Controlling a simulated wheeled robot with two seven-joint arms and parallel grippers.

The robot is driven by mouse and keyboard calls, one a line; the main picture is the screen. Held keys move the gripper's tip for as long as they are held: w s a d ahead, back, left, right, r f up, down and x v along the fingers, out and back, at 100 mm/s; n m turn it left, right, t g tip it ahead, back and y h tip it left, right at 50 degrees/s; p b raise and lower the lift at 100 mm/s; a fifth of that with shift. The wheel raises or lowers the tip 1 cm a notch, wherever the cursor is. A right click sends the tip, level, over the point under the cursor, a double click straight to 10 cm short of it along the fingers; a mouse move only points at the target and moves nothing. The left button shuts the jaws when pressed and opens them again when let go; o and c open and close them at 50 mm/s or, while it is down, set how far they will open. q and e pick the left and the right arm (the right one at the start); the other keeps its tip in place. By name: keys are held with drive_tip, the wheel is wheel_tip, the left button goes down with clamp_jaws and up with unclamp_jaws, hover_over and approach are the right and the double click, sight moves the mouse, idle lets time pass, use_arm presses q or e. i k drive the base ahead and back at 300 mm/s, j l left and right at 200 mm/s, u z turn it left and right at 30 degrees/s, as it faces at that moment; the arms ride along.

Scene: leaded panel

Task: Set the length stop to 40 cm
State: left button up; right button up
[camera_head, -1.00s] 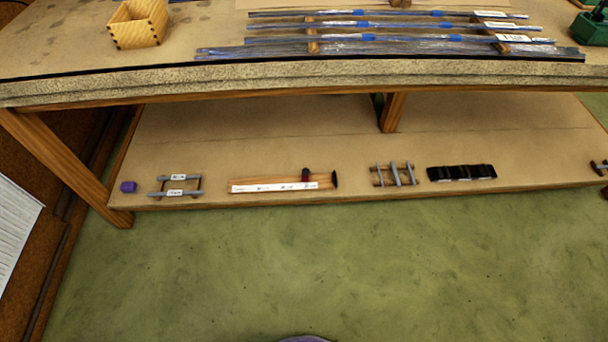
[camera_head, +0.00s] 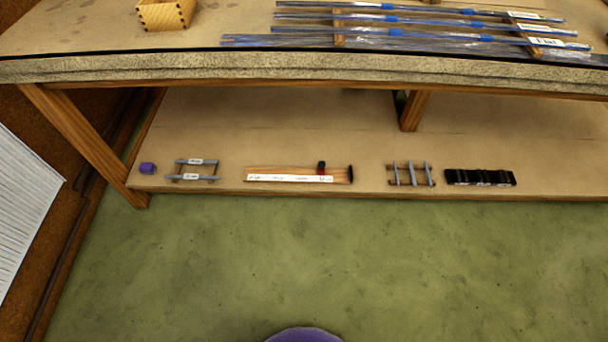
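The length stop is a wooden bar (camera_head: 260,170) with a white scale strip (camera_head: 290,178) along its front, lying on the lower shelf. A small dark and red slider (camera_head: 321,168) sits on it towards the right, and a black end piece (camera_head: 350,174) is at its right end. The scale marks are too small to read, so the slider's setting cannot be told. Neither of my grippers shows in the view.
On the shelf (camera_head: 280,125) lie a purple block (camera_head: 147,168), a labelled grey frame (camera_head: 196,163), a rack with grey bars (camera_head: 411,174) and a black strip (camera_head: 480,177). The bench top above holds a wooden box (camera_head: 165,14) and long strips (camera_head: 400,42). Green floor (camera_head: 350,260) in front is clear.

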sight(321, 165)
drive_tip(key=i+l+u, duration=0.15)
drive_tip(key=i, duration=0.4)
drive_tip(key=i+l+u, duration=0.15)
drive_tip(key=i, duration=0.35)
drive_tip(key=i+l+u, duration=0.15)
drive_tip(key=i+l, duration=0.25)
drive_tip(key=i+j, duration=0.05)
drive_tip(key=i, duration=0.05)
